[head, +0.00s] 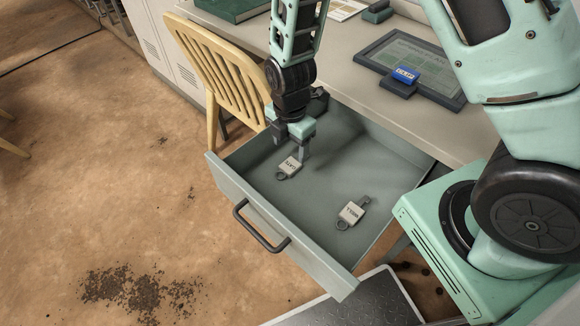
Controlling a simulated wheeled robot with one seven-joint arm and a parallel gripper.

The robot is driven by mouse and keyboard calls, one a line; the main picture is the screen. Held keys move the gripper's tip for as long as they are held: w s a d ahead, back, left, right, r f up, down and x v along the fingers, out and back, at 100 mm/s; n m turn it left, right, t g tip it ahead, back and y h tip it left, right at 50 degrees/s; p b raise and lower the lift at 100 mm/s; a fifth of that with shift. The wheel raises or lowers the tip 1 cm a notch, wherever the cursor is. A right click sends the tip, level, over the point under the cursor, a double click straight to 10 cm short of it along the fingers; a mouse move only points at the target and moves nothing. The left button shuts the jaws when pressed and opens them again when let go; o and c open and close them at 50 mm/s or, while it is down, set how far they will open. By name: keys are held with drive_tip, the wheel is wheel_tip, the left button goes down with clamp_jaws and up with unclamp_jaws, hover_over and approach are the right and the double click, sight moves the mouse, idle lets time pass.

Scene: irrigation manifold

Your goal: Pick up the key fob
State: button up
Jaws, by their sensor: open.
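Two pale key fobs with dark lettering and grey rings lie in the open drawer (232,190). One fob (289,166) lies toward the left of the drawer floor, its ring toward the front. The other fob (352,212) lies nearer the front right, with a ring at one end and a grey metal piece at the other. My gripper (290,148) points down into the drawer, open, with its fingers at the far end of the left fob. I cannot tell whether they touch it. The gripper partly hides that end.
A grey desk (345,35) stands behind the drawer, with a framed sheet (395,55) and a blue clip (403,79) on it. A yellow slatted chair (215,65) stands close at the left. Drawer walls surround the fobs; the floor between them is clear.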

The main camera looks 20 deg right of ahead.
sight(291, 165)
drive_tip(key=shift+s+f+b, duration=0.1)
drive_tip(key=shift+f+b, duration=0.2)
drive_tip(key=shift+f, duration=2.9)
drive_tip(key=c, duration=1.1)
